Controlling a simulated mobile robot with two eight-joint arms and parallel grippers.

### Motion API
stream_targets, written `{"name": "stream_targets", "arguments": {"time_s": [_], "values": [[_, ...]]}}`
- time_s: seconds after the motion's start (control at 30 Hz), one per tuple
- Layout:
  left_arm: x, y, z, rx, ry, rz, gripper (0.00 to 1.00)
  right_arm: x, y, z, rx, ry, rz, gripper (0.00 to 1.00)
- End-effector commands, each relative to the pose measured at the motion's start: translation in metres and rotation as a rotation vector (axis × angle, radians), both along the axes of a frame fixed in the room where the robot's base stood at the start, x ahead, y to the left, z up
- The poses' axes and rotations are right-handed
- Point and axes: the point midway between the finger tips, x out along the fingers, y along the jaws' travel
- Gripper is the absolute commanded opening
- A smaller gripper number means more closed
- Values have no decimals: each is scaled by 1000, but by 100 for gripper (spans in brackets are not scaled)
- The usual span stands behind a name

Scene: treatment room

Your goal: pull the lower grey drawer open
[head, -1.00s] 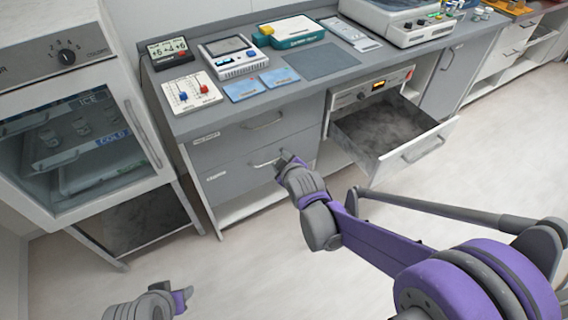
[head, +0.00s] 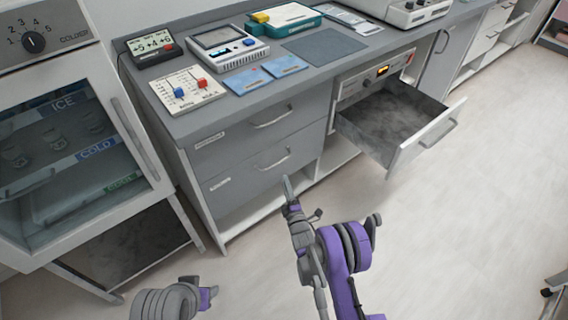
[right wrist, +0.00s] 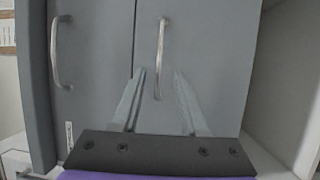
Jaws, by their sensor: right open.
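The lower grey drawer (head: 238,190) sits flush in the cabinet, with a silver bar handle (head: 273,161). In the right wrist view, turned on its side, the lower drawer (right wrist: 205,60) shows its handle (right wrist: 162,50) upright. My right gripper (head: 287,181) is open and empty, just in front of and below that handle in the head view. In the right wrist view the handle's lower end appears between the two fingertips (right wrist: 158,74); whether they touch it I cannot tell. My left gripper (head: 206,293) is low at the left, away from the drawers; its jaws are unclear.
The upper grey drawer (head: 235,140) is closed above. To the right, a white-fronted drawer (head: 425,138) stands open into the room. A glass-door cooler (head: 60,150) stands at the left. Devices and cards lie on the counter (head: 190,121). The floor in front is mostly clear.

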Motion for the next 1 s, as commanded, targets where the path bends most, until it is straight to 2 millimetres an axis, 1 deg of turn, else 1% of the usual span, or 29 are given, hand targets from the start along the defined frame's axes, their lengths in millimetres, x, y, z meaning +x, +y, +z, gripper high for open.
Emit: {"name": "stream_targets", "arguments": {"time_s": [0.17,0.4,0.5,0.6,0.77,1.0], "values": [[0,0,-1,0,0,0,50,22,5,3,0,0,0,44],[0,0,-6,0,2,0,50,67,16,6,1,1,0,44],[1,0,-8,0,3,0,50,82,20,8,2,1,0,44],[1,0,-9,0,3,0,50,93,22,9,2,1,0,44],[1,0,-10,0,3,0,50,101,24,11,2,1,0,44],[1,0,-10,0,3,0,50,102,24,11,2,1,0,44]]}}
